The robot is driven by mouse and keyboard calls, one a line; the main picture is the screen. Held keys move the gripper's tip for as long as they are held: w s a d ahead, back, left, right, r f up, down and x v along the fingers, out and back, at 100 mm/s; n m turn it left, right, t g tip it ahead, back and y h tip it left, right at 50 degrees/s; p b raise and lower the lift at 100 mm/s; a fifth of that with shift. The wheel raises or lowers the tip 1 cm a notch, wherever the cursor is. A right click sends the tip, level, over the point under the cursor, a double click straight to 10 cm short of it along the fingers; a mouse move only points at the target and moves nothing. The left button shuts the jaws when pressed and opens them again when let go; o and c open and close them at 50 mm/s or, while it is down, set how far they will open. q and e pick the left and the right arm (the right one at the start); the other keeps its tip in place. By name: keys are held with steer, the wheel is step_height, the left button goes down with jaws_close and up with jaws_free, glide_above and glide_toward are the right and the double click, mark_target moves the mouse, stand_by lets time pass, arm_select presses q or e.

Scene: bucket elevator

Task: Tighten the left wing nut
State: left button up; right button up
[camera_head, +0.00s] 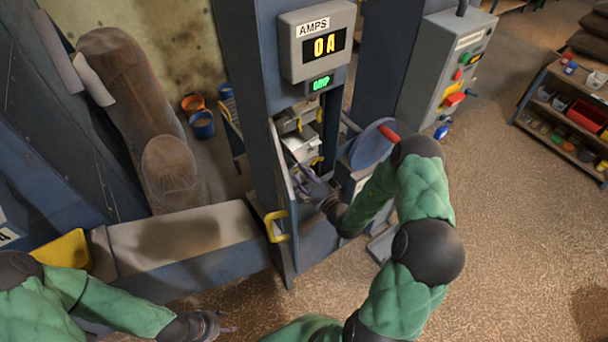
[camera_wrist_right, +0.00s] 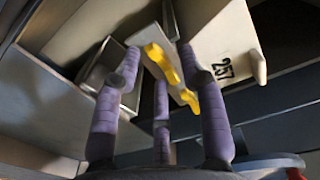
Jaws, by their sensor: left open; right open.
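My right gripper (camera_head: 306,180) reaches into the open elevator leg, at the stacked grey buckets (camera_head: 302,144). In the right wrist view my right gripper (camera_wrist_right: 160,66) is open, with its purple fingers spread. Contact with the fingers is unclear. My left gripper (camera_head: 222,326) is open and empty, low in the head view, away from the buckets.
A panel reading 0 A (camera_head: 318,44) is above the opening. A door with a yellow handle (camera_head: 276,226) stands at its left edge. A control box (camera_head: 440,75) stands behind.

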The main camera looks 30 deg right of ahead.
jaws_close()
steer(key=shift+m, duration=0.4)
steer(key=m+p, duration=0.3)
steer(key=m, duration=0.5)
steer(key=m+p, duration=0.3)
steer(key=m, duration=0.6)
steer(key=shift+a+r, duration=0.15)
steer(key=shift+a, duration=0.05)
steer(key=shift+m, duration=0.3)
